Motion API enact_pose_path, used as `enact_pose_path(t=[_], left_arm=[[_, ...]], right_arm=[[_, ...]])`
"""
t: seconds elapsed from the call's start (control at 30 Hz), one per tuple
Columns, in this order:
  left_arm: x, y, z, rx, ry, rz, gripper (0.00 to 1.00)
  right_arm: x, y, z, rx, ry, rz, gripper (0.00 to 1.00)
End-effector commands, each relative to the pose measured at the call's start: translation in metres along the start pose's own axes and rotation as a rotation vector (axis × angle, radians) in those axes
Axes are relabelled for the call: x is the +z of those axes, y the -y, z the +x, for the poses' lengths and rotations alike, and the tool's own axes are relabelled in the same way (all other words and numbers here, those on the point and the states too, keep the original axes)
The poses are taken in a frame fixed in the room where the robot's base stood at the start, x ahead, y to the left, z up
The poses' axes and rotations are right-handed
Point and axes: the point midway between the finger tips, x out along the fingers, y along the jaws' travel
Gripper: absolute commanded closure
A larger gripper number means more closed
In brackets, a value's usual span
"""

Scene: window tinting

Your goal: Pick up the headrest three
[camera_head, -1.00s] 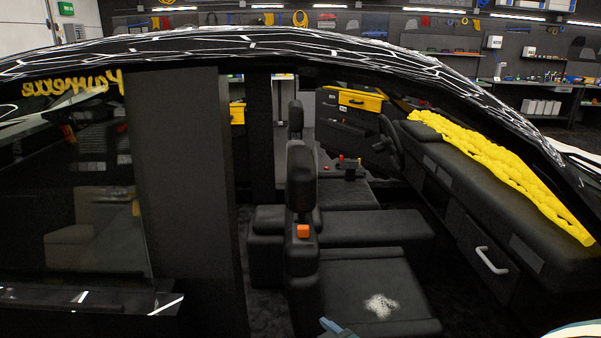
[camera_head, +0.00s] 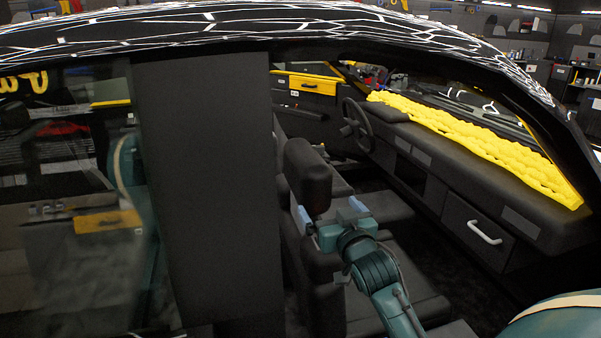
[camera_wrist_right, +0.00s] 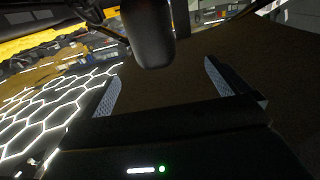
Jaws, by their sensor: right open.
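A black, rounded headrest (camera_head: 308,175) stands upright on top of the near front seat inside the car. In the right wrist view, the headrest (camera_wrist_right: 148,35) is at the top centre, beyond the fingertips and in line with the gap between them. My right gripper (camera_head: 331,211) reaches in through the door opening and is open at the foot of the headrest. Its two pale blue-grey finger pads also show apart in the wrist view (camera_wrist_right: 162,82), with nothing held. I cannot tell whether the fingers overlap the headrest's lower edge. My left gripper is not in view.
The dark door pillar (camera_head: 208,200) stands close on the left, and the patterned roof edge (camera_head: 290,28) runs overhead. The steering wheel (camera_head: 358,126) and the dashboard with a yellow cover (camera_head: 480,140) are beyond and to the right.

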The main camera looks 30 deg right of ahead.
Motion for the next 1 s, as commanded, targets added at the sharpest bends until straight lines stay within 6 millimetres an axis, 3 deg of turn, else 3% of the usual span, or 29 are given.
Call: enact_pose_path(t=[0.17, 0.5, 0.83, 1.0], left_arm=[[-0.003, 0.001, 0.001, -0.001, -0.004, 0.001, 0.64], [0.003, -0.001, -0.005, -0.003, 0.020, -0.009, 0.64], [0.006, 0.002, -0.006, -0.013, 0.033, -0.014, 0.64], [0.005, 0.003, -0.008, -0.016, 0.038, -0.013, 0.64]], right_arm=[[-0.008, -0.005, 0.007, 0.012, -0.013, 0.007, 0.00], [-0.009, -0.006, 0.066, 0.011, -0.014, 0.007, 0.00], [-0.006, -0.008, 0.090, 0.011, -0.013, 0.006, 0.00], [-0.001, -0.013, 0.111, 0.011, -0.012, 0.007, 0.00]])
